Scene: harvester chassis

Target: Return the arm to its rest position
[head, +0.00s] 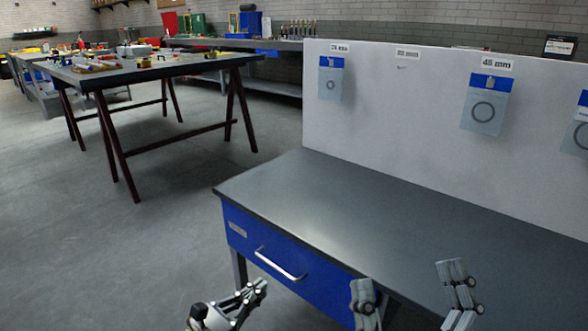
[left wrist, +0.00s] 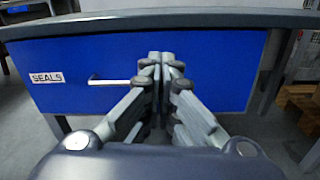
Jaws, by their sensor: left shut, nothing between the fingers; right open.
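My left gripper (head: 257,288) is at the bottom of the head view, in front of the workbench and below its drawer handle. In the left wrist view its fingers (left wrist: 160,62) are shut together with nothing between them. The rest of both arms is out of view.
The workbench top (head: 370,205) is bare. The drawer looks closed; its label (left wrist: 46,77) reads SEALS. A pale back panel (head: 400,120) holds several hanging bags, one (head: 487,105) under a 45 mm label. A cluttered table (head: 150,70) stands back left. Open floor (head: 90,240) lies left.

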